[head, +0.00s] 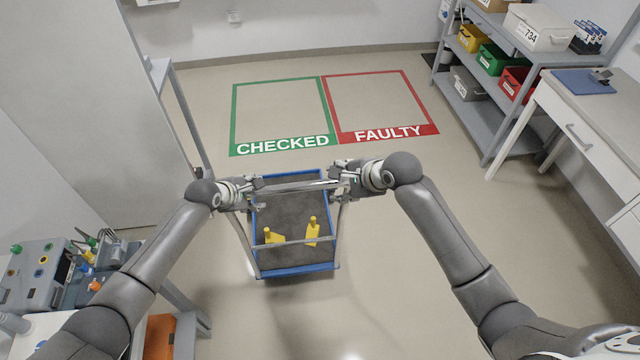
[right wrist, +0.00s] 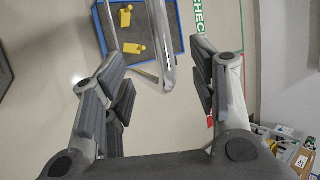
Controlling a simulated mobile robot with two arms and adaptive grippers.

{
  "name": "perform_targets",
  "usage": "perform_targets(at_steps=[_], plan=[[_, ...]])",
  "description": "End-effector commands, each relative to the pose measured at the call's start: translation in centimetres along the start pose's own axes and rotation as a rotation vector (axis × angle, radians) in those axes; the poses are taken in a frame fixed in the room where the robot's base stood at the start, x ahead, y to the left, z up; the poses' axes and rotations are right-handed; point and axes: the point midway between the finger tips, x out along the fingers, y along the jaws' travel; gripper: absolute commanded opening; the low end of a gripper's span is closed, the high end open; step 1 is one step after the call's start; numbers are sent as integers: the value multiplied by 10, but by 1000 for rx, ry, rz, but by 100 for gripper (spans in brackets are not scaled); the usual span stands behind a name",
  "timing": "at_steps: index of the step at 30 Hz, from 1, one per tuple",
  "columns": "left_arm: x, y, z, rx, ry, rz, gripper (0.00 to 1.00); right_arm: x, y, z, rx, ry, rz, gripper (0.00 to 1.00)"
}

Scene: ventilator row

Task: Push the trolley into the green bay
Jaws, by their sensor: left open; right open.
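The trolley (head: 297,269) stands on the floor in front of me, with a blue-edged deck and a grey mat. Its metal handle bar (head: 295,187) runs crosswise and also shows in the right wrist view (right wrist: 160,40). The green bay (head: 283,146), marked CHECKED, is a floor outline beyond the trolley, slightly left, and empty. My left gripper (head: 246,190) is open at the handle's left end. My right gripper (head: 342,180) is open at its right end. In the right wrist view the bar's end lies between the spread fingers (right wrist: 160,88); contact cannot be told.
Two yellow items (head: 312,232) are on the trolley deck. The red FAULTY bay (head: 388,135) adjoins the green one on the right and is empty. Shelving (head: 490,110) and a white desk (head: 575,125) stand right. A tall panel (head: 95,110) and bench with devices (head: 35,275) are left. Floor between is clear.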

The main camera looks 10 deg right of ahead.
Motion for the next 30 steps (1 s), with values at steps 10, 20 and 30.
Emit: perform_targets(at_steps=[10, 20, 30], plan=[[0, 0, 0, 0, 0, 0, 54, 24, -2, 2, 7, -3, -1, 54], [0, 0, 0, 0, 0, 0, 54, 65, -2, 2, 8, -3, -1, 54], [0, 0, 0, 0, 0, 0, 54, 104, -3, 2, 8, -3, -2, 54]])
